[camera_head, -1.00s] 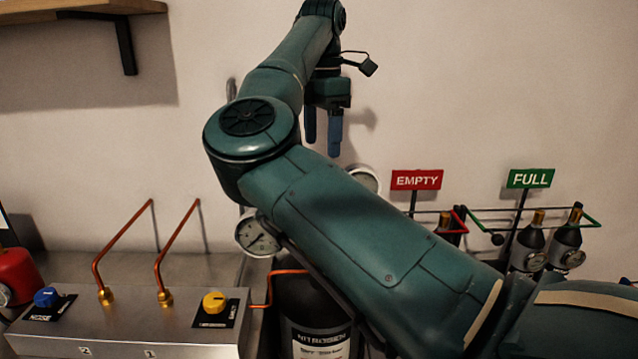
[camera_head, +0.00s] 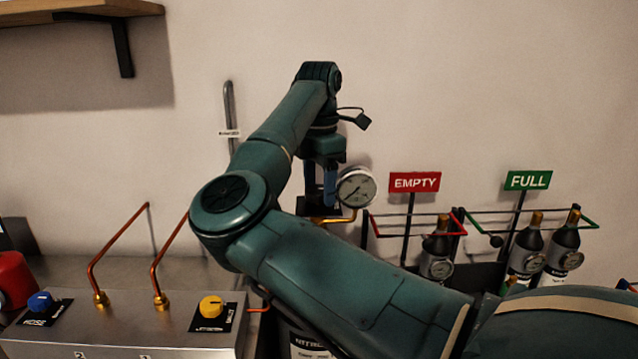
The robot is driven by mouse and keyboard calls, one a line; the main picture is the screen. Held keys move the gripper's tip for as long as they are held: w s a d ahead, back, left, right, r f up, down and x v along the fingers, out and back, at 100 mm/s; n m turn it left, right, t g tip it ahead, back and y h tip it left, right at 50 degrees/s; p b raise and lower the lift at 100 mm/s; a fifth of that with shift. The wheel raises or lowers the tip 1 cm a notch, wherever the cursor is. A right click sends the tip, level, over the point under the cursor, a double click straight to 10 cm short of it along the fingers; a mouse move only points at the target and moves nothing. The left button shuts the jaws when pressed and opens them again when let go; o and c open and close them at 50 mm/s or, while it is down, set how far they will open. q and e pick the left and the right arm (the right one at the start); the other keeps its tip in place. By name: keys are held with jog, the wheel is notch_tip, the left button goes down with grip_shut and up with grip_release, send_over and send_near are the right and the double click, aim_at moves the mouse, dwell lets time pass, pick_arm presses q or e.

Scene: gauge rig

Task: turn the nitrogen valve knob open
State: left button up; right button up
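My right gripper (camera_head: 319,200) points down beside a round white gauge (camera_head: 357,187), its blue fingers a little apart, with no knob visible between them. The fingertips are in front of or at a dark plate (camera_head: 303,207) with a brass pipe (camera_head: 338,219) below it. I cannot tell whether they touch it. I cannot pick out the nitrogen valve knob; my arm and gripper hide much of that area. A dark cylinder with a white label (camera_head: 308,344), partly read as nitrogen, stands low behind my arm. My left gripper is not in view.
A metal box (camera_head: 130,325) at lower left carries a blue knob (camera_head: 40,301), a yellow knob (camera_head: 212,306) and copper pipes (camera_head: 118,250). Red EMPTY (camera_head: 414,182) and green FULL (camera_head: 527,180) signs mark racks with bottles (camera_head: 562,250) at right. A shelf (camera_head: 75,15) hangs upper left.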

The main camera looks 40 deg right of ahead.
jog(key=c, duration=0.8)
jog(key=shift+o, duration=0.2)
jog(key=shift+n, duration=0.3)
jog(key=n+b, duration=0.1)
jog(key=n, duration=0.7)
jog(key=shift+b, duration=0.4)
jog(key=n+b, duration=0.1)
jog(key=n, duration=0.3)
jog(key=shift+w+n, duration=0.1)
jog(key=shift+n, duration=0.2)
jog(key=n, duration=0.3)
jog(key=shift+b, duration=0.35)
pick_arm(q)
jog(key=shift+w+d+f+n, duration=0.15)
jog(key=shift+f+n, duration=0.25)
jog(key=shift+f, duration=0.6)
pick_arm(e)
jog(key=shift+n, duration=0.8)
